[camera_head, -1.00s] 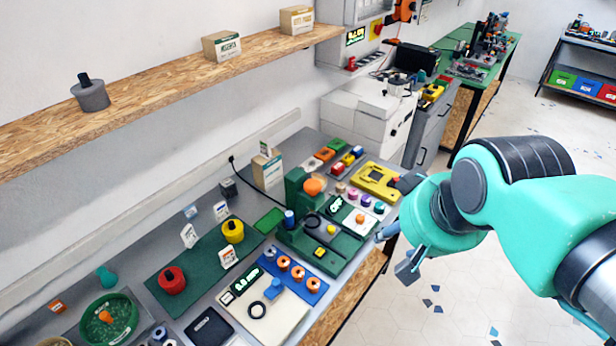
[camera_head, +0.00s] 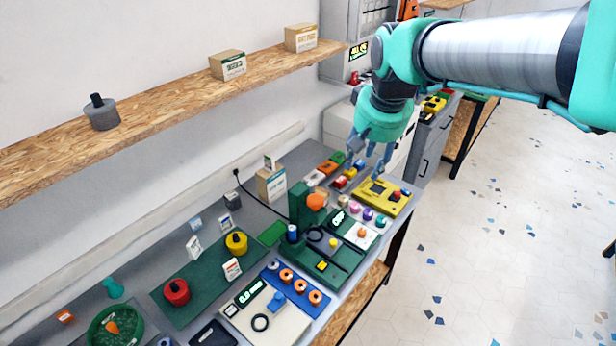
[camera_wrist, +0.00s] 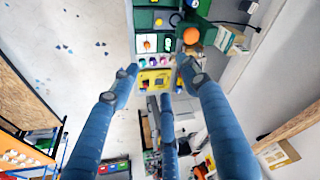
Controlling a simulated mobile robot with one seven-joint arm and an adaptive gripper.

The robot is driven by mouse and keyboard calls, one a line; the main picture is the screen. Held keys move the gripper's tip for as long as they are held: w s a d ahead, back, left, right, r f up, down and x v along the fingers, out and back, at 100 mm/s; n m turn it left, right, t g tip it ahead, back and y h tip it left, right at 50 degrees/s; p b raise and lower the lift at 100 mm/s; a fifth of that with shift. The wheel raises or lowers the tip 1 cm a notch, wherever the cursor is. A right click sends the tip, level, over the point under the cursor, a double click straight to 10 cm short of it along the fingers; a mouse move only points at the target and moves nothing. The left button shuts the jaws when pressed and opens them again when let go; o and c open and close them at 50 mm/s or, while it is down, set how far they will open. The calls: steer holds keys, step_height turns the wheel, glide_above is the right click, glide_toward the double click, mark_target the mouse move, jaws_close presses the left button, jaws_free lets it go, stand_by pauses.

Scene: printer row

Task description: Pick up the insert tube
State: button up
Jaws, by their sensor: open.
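No label marks the insert tube, and I cannot tell for certain which thing it is. A small blue upright cylinder (camera_head: 292,233) stands beside the green press (camera_head: 299,200). Small coloured pieces, among them a purple one (camera_head: 368,214), stand in a row near the yellow device (camera_head: 384,197). My gripper (camera_head: 366,160) is open above the far end of the bench, over red, yellow and blue blocks (camera_head: 345,177) and near the yellow device. In the wrist view its spread blue fingers (camera_wrist: 160,75) hold nothing, and the yellow device (camera_wrist: 154,80) shows between them.
A wooden shelf (camera_head: 170,98) with boxes runs along the wall above the bench. A cardboard box (camera_head: 271,184) stands behind the press. A blue tray (camera_head: 294,286) with orange rings and a green mat (camera_head: 205,268) lie nearer. Open floor (camera_head: 480,240) is at right.

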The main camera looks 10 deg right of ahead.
steer(key=w+a+f+p, duration=0.2)
steer(key=w, duration=0.9)
steer(key=g+p, duration=0.4)
steer(key=p, duration=0.1)
glide_above(311, 184)
step_height(311, 184, down, 26)
steer(key=shift+w+a+f, duration=0.1)
step_height(311, 184, down, 8)
steer(key=shift+f, duration=0.25)
